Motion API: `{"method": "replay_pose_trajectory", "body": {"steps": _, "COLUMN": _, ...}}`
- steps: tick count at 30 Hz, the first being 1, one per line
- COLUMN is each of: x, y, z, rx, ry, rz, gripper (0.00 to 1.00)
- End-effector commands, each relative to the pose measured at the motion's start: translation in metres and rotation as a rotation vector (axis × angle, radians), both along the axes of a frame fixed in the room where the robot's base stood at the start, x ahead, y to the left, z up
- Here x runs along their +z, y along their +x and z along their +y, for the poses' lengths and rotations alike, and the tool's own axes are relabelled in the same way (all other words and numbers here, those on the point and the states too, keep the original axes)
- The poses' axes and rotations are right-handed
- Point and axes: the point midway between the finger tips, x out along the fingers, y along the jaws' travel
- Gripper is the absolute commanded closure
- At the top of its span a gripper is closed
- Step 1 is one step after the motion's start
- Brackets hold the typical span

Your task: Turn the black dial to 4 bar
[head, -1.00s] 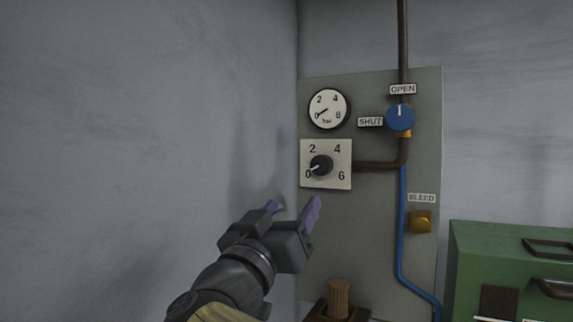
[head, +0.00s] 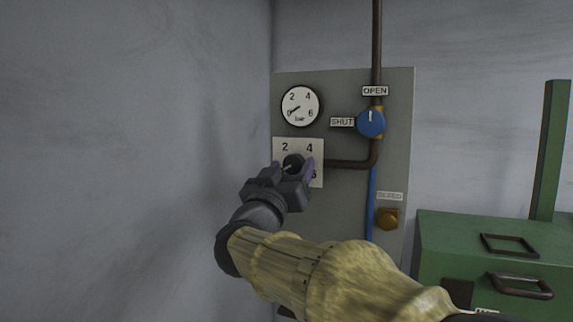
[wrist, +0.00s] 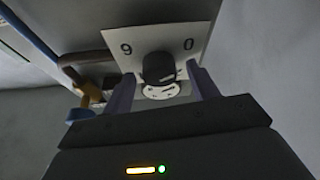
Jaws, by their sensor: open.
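The black dial (head: 292,161) sits on a white scale plate (head: 318,179) marked 2 and 4 along its top. In the head view its white pointer aims lower left, towards where 0 is hidden behind my gripper. My gripper (head: 292,167) is open, with one purple finger on each side of the dial. In the wrist view the dial (wrist: 158,67) shows upside down between the two fingers (wrist: 161,88), with gaps beside it. The pressure gauge (head: 300,106) above has its needle near 0 bar.
A blue knob (head: 370,123) at right has its white mark towards the OPEN label. A brass bleed fitting (head: 387,218) sits lower on the grey panel. A green box (head: 470,240) stands at right. A bare wall (head: 130,120) lies close on the left.

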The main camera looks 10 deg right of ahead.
Motion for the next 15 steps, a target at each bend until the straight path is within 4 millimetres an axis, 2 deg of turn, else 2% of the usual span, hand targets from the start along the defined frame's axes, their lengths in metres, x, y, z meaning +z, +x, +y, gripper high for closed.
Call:
{"method": "replay_pose_trajectory", "body": {"steps": 5, "x": -0.0004, "y": -0.0002, "z": 0.0000, "rx": 0.000, "ry": 0.000, "rz": 0.000, "gripper": 0.41}}
{"method": "replay_pose_trajectory", "body": {"steps": 12, "x": -0.0003, "y": -0.0005, "z": 0.0000, "rx": -0.001, "ry": 0.000, "rz": 0.000, "gripper": 0.85}}
{"method": "replay_pose_trajectory", "body": {"steps": 15, "x": -0.0003, "y": -0.0005, "z": 0.0000, "rx": 0.000, "ry": 0.000, "rz": -0.002, "gripper": 0.85}}
